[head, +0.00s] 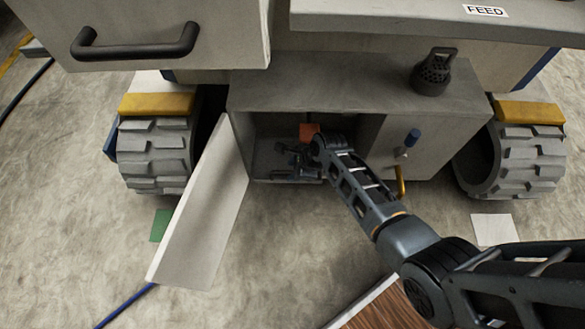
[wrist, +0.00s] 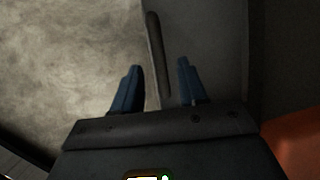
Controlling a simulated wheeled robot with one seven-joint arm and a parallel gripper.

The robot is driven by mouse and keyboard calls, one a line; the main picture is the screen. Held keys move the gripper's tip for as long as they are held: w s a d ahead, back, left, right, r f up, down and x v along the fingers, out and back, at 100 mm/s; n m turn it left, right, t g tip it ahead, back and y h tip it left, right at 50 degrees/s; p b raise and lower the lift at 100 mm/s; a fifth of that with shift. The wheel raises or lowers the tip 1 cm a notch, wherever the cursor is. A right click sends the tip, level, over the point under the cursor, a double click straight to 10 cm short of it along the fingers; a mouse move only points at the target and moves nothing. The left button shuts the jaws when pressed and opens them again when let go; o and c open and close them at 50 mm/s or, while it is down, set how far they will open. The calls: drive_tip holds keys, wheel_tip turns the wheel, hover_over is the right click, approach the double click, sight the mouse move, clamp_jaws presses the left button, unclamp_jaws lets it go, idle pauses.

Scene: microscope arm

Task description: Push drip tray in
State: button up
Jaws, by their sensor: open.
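My gripper (head: 296,163) is at the mouth of the open compartment (head: 262,155) in the grey cabinet. In the wrist view its two blue fingers (wrist: 160,72) stand apart, with a dark bar (wrist: 156,48) showing between them. The bar runs along the edge of a flat grey surface (wrist: 210,40), which may be the drip tray or the compartment floor; I cannot tell which. I cannot tell whether the fingers touch the bar. In the head view my gripper and arm hide most of the compartment's inside, and no tray can be made out clearly there.
An orange-red block (head: 308,131) is in the compartment; orange also shows at lower right in the wrist view (wrist: 295,140). The pale door (head: 200,210) stands open at left. A dark canister (head: 432,75) stands on top.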

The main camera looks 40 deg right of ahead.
drive_tip(key=p+v, duration=0.3)
drive_tip(key=v, duration=0.3)
drive_tip(key=shift+r, duration=0.25)
drive_tip(key=shift+s, duration=0.1)
